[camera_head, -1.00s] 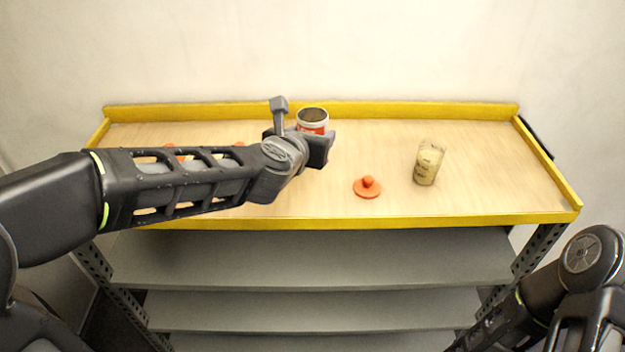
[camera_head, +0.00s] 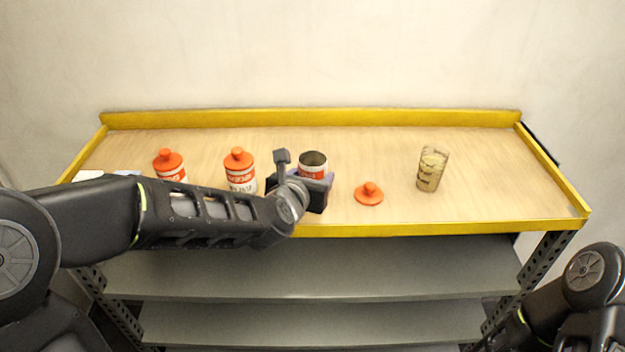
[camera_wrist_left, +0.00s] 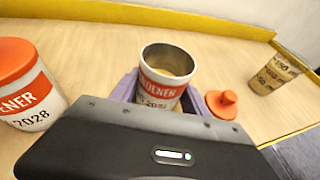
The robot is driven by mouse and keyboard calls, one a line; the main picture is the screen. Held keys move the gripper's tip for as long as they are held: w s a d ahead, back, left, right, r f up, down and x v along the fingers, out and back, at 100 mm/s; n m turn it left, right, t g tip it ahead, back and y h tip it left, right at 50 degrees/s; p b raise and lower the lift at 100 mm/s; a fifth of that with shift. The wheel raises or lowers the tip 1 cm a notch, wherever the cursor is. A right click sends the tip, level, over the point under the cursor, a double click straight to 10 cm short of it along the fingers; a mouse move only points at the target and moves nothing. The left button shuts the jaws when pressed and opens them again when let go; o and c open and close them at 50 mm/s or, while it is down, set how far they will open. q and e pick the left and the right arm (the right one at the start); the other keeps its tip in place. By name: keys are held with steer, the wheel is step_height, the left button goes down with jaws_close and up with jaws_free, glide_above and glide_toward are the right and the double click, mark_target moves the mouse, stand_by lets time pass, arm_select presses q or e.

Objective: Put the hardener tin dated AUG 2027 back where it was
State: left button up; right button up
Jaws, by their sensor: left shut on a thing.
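My left gripper (camera_head: 316,190) is shut on an open hardener tin (camera_head: 313,161), white with an orange-red label. The tin is upright and lidless; it also shows in the left wrist view (camera_wrist_left: 165,78) between the jaws. Its date is partly hidden and too small to read surely. Its base is hidden, so I cannot tell whether it touches the bench. An orange lid (camera_head: 368,195) with a knob lies on the bench to its right. Two lidded hardener tins (camera_head: 171,164) (camera_head: 240,170) stand to the left; the nearer one in the wrist view (camera_wrist_left: 30,90) reads 2028.
The wooden bench top (camera_head: 490,180) has a raised yellow edge (camera_head: 310,118) at the back and sides. White items (camera_head: 88,175) lie at the far left, partly hidden by my arm. The bench's right end is free.

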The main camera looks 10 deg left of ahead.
arm_select(q)
steer(key=shift+f, duration=0.2)
steer(key=shift+f, duration=0.15)
steer(key=o, duration=1.5)
steer(key=shift+s+r, duration=0.1)
steer(key=shift+r, duration=0.15)
steer(key=v, duration=0.8)
steer(key=shift+r+p, duration=0.1)
steer(key=shift+p, duration=0.2)
steer(key=shift+s+a+b, duration=0.25)
steer(key=shift+s+b, duration=0.65)
steer(key=shift+s, duration=0.05)
steer(key=shift+s+r+b, duration=0.25)
steer(key=shift+s+b, duration=0.15)
steer(key=shift+b, duration=0.1)
steer(key=shift+s+d+r, duration=0.1)
steer(key=shift+s+r, duration=0.2)
steer(key=shift+s, duration=0.1)
